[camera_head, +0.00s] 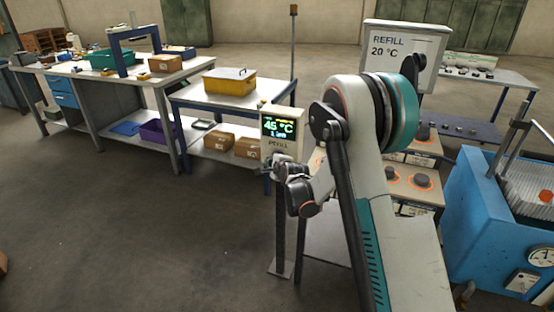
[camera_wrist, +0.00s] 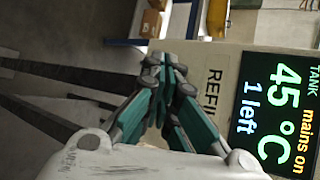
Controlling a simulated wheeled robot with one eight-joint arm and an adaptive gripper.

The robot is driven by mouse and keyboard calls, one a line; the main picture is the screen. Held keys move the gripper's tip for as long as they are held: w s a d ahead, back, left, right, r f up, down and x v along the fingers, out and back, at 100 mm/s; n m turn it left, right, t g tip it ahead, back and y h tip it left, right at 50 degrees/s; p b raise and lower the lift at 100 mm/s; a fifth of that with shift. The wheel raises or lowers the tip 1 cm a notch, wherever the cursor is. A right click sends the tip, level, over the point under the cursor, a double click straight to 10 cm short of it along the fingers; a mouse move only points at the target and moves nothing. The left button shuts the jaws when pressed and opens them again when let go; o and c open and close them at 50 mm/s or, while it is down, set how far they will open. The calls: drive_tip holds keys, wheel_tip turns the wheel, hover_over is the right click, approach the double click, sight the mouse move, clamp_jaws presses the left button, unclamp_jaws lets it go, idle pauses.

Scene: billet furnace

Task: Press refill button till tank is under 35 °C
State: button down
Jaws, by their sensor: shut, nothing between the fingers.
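A control panel (camera_head: 284,145) stands on a post, its display (camera_head: 282,127) reading 45 °C with "1 left" below. In the wrist view the display (camera_wrist: 275,115) reads "TANK", "mains on", "45 °C" and "1 left". A REFILL label (camera_head: 278,143) is under the display. My gripper (camera_head: 273,165) is shut and empty, at the lower part of the panel, below the label. In the wrist view my gripper's fingertips (camera_wrist: 165,65) are beside the partly covered label. The button itself is hidden; I cannot tell whether the fingers touch it.
A sign (camera_head: 402,50) reads "REFILL 20 °C". A blue machine (camera_head: 480,220) with a round gauge (camera_head: 541,256) stands at right. A table (camera_head: 205,98) with a yellow box (camera_head: 230,82) stands behind the panel.

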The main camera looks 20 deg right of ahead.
drive_tip(key=s+a, duration=0.1)
drive_tip(key=s, duration=0.1)
drive_tip(key=s+a, duration=0.2)
idle(0.6)
idle(0.5)
drive_tip(key=s+r+n+g, duration=0.3)
drive_tip(key=s+r+n, duration=0.7)
drive_tip(key=s+r, duration=0.7)
drive_tip(key=s+d+f+n+g+h, duration=0.1)
drive_tip(key=s+n+g, duration=0.2)
drive_tip(key=s+n, duration=0.8)
drive_tip(key=s, duration=1.7)
drive_tip(key=shift+s+d, duration=0.3)
drive_tip(key=shift+s, duration=0.05)
drive_tip(key=shift+f, duration=0.1)
idle(1.5)
